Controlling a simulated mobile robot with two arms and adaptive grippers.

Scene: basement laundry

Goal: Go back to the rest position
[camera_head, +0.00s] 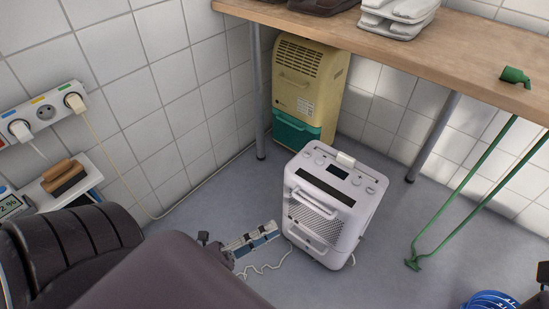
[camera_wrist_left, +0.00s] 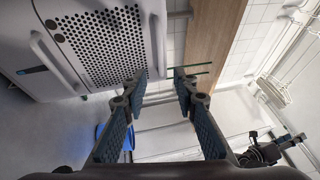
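My left arm comes in from the lower left in the head view. My left gripper (camera_head: 262,237) is low beside the white appliance (camera_head: 327,207), left of its grille front. In the left wrist view my left gripper (camera_wrist_left: 160,76) has its two fingers apart with nothing between them. The white appliance's perforated panel (camera_wrist_left: 100,45) fills the upper left there, close to the left finger.
A wooden table (camera_head: 440,50) stands behind on grey legs. A yellow appliance (camera_head: 305,85) with a teal lower part is under it. A green long-handled tool (camera_head: 465,190) leans at right, near a blue coil (camera_head: 490,300). Wall sockets (camera_head: 45,112) and a white shelf (camera_head: 90,180) are left. Cords lie on the floor.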

